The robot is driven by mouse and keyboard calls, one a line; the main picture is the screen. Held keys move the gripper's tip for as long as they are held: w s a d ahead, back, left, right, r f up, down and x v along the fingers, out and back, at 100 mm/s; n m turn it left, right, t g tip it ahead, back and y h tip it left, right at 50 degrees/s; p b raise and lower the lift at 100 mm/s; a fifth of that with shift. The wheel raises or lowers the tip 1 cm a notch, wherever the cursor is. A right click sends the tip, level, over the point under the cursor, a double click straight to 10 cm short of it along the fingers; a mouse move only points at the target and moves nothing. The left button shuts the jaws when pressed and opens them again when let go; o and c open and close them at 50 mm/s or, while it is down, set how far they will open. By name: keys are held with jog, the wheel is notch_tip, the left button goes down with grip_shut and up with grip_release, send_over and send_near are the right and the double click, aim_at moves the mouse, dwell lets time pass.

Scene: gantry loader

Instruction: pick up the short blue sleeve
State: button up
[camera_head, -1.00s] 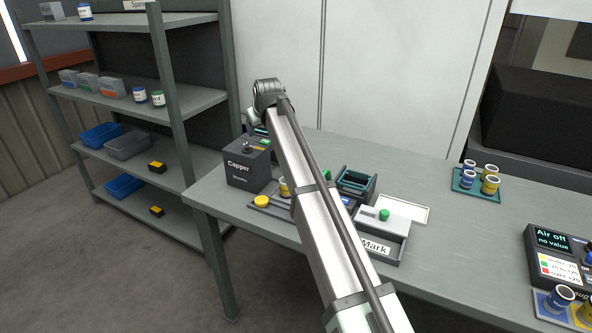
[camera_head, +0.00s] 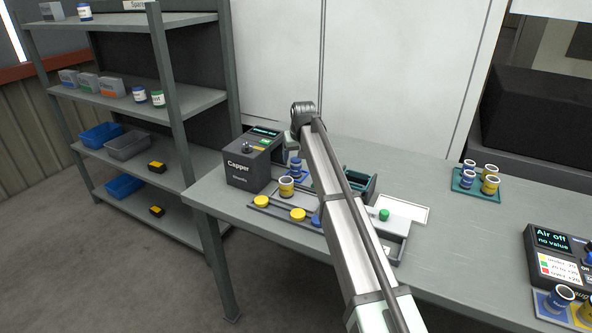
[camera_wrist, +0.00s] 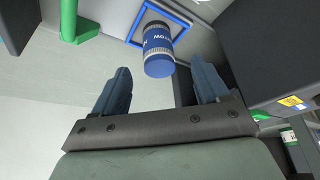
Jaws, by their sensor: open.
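A blue sleeve (camera_wrist: 158,50) with a pale lettered band shows in the wrist view, inside a blue square outline (camera_wrist: 136,38). My gripper (camera_wrist: 160,67) is open and empty, with its two dark fingers apart and the sleeve just beyond and between their tips. In the head view a blue sleeve (camera_head: 296,166) stands beside the Capper box; it looks like the same one. The head view mostly hides my fingers behind my arm. Other blue sleeves (camera_head: 467,181) stand with yellow ones in a teal tray (camera_head: 458,189) at the right.
The Capper box (camera_head: 248,168) stands close on the left. A green upright (camera_wrist: 69,22) shows in the wrist view.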

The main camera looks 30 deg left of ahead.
aim_at(297, 161)
jog(key=shift+x, duration=3.2)
jog(key=c, duration=1.2)
